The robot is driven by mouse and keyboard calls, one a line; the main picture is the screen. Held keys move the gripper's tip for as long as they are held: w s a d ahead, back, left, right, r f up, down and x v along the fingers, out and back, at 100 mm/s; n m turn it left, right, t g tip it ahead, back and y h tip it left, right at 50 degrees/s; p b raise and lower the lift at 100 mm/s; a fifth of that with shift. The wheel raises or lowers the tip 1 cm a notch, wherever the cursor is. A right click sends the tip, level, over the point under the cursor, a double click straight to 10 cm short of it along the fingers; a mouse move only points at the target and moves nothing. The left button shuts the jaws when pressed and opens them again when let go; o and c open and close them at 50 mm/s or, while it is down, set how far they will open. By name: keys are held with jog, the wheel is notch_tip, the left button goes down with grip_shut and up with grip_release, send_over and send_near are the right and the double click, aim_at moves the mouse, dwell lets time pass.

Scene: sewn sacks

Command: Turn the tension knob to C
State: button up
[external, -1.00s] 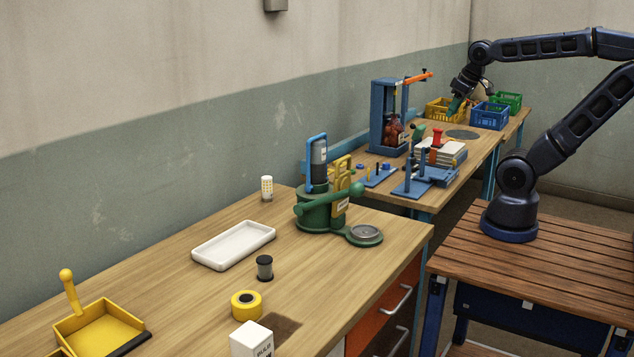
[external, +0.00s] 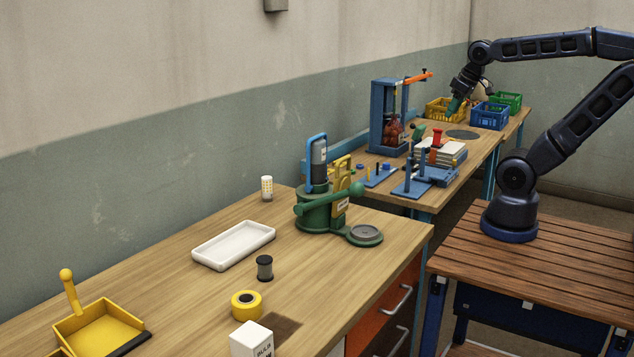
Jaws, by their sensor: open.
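I cannot make out the tension knob or any letter marks at this size. A green machine (external: 319,212) with a blue-handled dark cylinder, a yellow bracket and a round plate stands on the near bench. A blue frame (external: 380,118) with an orange arm and a reddish-brown item inside stands on the far bench.
Blue (external: 490,116) and green (external: 513,101) crates stand at the far end. The near bench holds a white tray (external: 233,246), a black spool (external: 264,268), a yellow roll (external: 246,304), a white box (external: 251,341) and a yellow dustpan (external: 98,331). Bare wood lies between them.

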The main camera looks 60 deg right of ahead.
jog(key=w+d+r+g, duration=0.1)
jog(key=w+d+g, duration=0.25)
jog(key=w, duration=0.85)
jog(key=n+g, duration=0.1)
jog(key=g, duration=0.5)
send_over(386, 166)
jog(key=w+d, duration=0.1)
jog(key=w, duration=0.4)
notch_tip(386, 166, down, 23)
jog(key=x, duration=1)
jog(key=shift+w+d+f, duration=0.15)
jog(key=shift+f, duration=0.25)
jog(key=c, duration=1)
jog(key=shift+o, duration=0.2)
